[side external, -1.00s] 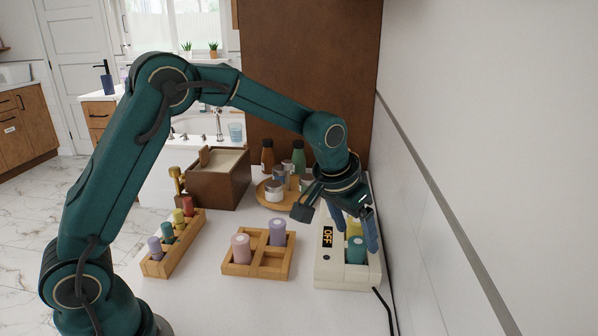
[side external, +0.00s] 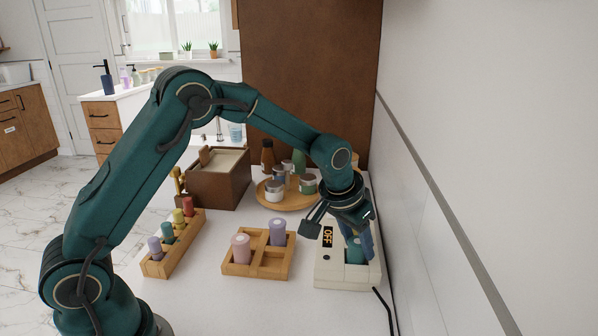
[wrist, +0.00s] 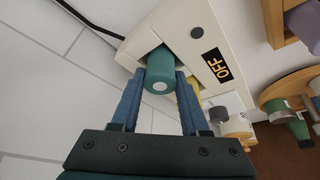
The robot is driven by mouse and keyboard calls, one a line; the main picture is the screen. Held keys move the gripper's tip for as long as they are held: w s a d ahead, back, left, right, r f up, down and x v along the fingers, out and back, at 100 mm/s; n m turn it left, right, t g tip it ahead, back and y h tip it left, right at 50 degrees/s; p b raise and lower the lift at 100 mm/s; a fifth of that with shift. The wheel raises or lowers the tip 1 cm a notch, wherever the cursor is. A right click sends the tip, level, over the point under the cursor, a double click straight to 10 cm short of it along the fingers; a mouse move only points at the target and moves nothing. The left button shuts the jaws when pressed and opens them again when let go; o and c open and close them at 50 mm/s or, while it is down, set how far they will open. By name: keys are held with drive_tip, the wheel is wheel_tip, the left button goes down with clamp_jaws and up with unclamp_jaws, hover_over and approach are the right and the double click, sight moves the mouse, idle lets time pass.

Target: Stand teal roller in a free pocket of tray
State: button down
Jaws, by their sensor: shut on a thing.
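The teal roller (wrist: 160,72) stands in a slot of the white heater box (side external: 335,274). My gripper (wrist: 160,88) is around it, with a blue finger against each side. In the side view my gripper (side external: 358,244) is low over the box, and its fingers partly hide the roller (side external: 354,253). The wooden tray (side external: 256,273) has a cross divider and stands left of the box. A pink roller (side external: 240,249) stands in its near left pocket and a lilac roller (side external: 277,232) in its far right one. The far left and near right pockets look empty.
A wooden rack (side external: 157,266) of small coloured rollers stands left of the tray. A round board (side external: 290,204) with jars and bottles and a brown box (side external: 218,180) are behind. The wall is close on the right, and the box's black cord (side external: 386,305) runs forward.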

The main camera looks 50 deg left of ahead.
drive_tip(key=shift+r, duration=0.15)
wheel_tip(320, 180, up, 4)
drive_tip(key=s+a+r, duration=0.4)
drive_tip(key=a+r, duration=0.2)
drive_tip(key=a, duration=0.4)
drive_tip(key=s+a+f+n+y, duration=0.2)
drive_tip(key=s+f+n, duration=0.25)
drive_tip(key=s, duration=0.25)
drive_tip(key=shift+s+d+f, duration=0.1)
drive_tip(key=shift+f, duration=1.75)
drive_tip(key=shift+s+d+f, duration=0.1)
drive_tip(key=shift+f, duration=1.7)
drive_tip(key=shift+a, duration=0.1)
drive_tip(key=shift+c, duration=2)
unclamp_jaws()
drive_tip(key=shift+f, duration=0.15)
